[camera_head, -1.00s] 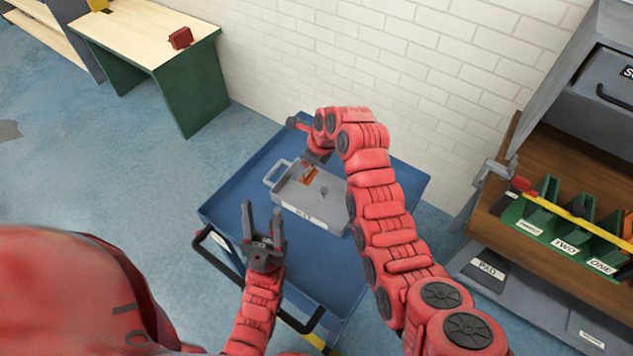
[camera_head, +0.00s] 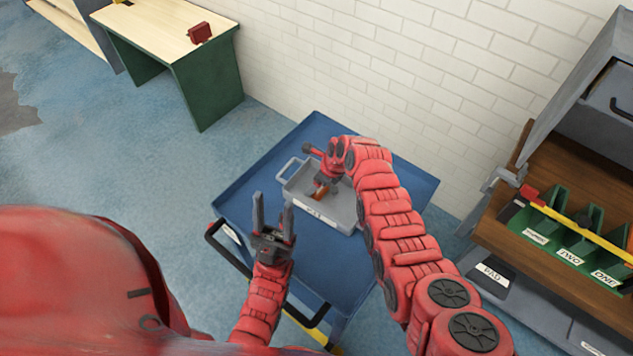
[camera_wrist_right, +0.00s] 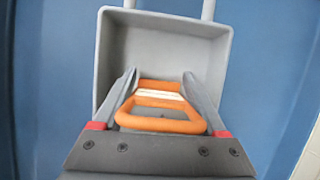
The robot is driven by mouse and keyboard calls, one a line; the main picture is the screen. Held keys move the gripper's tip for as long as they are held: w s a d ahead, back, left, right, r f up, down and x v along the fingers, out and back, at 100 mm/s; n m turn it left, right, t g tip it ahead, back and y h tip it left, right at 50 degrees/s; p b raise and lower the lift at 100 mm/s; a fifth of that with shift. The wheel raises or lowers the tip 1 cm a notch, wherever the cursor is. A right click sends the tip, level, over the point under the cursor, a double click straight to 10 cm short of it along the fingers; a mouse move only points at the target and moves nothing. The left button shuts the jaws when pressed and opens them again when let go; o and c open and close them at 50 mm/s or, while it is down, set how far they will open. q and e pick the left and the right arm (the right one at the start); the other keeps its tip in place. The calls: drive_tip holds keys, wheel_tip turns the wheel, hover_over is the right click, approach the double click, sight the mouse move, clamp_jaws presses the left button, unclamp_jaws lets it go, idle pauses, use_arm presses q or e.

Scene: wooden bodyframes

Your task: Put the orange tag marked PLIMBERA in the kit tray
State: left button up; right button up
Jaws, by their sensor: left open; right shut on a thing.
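The orange tag (camera_wrist_right: 160,125) is between the fingers of my right gripper (camera_wrist_right: 160,88), which is shut on it. The tag has a pale strip; its lettering cannot be read. In the head view the tag (camera_head: 320,190) shows small, in or just over the grey kit tray (camera_head: 346,222). In the right wrist view the tag is over the inside of the tray (camera_wrist_right: 217,60); whether it touches the floor of the tray cannot be told. My left gripper (camera_head: 273,212) is open and empty, in front of the tray's near left side.
The tray sits on a blue cart (camera_head: 253,178) with a black handle (camera_head: 228,262). A wooden bench (camera_head: 560,150) with green bins (camera_head: 578,225) stands at right. A green-legged table (camera_head: 160,40) with a red object (camera_head: 200,32) stands back left. A white brick wall is behind the cart.

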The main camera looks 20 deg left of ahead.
drive_tip(key=o, duration=1.3)
drive_tip(key=shift+f, duration=0.15)
drive_tip(key=shift+c, duration=0.2)
drive_tip(key=shift+r, duration=0.2)
drive_tip(key=shift+d+r, duration=0.25)
drive_tip(key=shift+r, duration=0.25)
drive_tip(key=b+v, duration=0.2)
drive_tip(key=v, duration=0.8)
drive_tip(key=shift+d+r, duration=0.2)
drive_tip(key=shift+r, duration=0.15)
drive_tip(key=shift+s+f, duration=0.1)
drive_tip(key=shift+s, duration=0.15)
